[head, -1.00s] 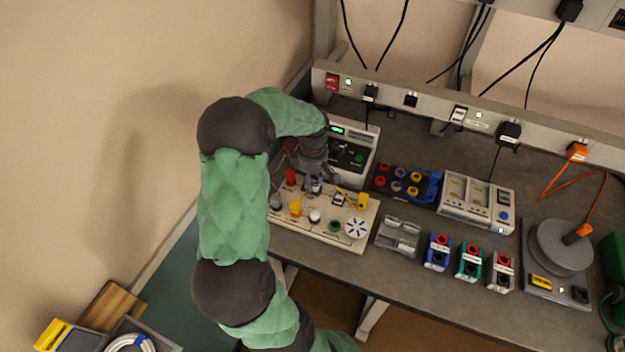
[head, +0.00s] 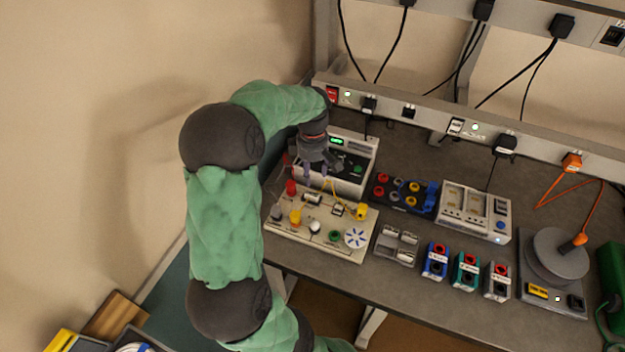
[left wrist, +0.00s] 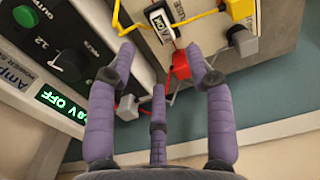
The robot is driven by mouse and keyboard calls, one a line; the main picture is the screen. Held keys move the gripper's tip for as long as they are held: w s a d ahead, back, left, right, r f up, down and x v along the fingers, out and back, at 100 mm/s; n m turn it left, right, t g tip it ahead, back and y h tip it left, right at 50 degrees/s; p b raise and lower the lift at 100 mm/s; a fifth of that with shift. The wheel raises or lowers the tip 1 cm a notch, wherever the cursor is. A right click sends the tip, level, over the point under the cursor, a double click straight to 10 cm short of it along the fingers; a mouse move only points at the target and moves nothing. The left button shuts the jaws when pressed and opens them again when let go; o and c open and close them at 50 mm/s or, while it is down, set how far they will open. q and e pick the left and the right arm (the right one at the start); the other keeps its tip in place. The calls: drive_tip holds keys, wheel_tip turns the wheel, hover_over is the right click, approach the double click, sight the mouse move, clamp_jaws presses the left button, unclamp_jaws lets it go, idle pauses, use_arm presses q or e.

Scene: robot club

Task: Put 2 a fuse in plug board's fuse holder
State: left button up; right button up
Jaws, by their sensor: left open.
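The cream plug board (head: 300,237) lies on the bench in the head view, carrying coloured terminals and yellow wires. A small white cylinder with dark ends, which looks like a fuse (head: 313,198), lies near its back left part. A similar white piece with black ends (left wrist: 160,20) shows just beyond my fingertips in the left wrist view; whether it is fully seated cannot be told. My left gripper (head: 316,172) is open, pointing down above the back left of the board. Its purple fingers (left wrist: 161,50) are spread and empty. My right gripper is out of view.
The power supply (head: 352,188) with a lit green display stands close beside my left gripper. A grey slotted tray (head: 397,245) and several coloured blocks (head: 435,260) are to the right of the board. A red terminal (left wrist: 181,66) is near my fingers.

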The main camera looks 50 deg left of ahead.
use_arm(q)
drive_tip(key=shift+r, duration=1.6)
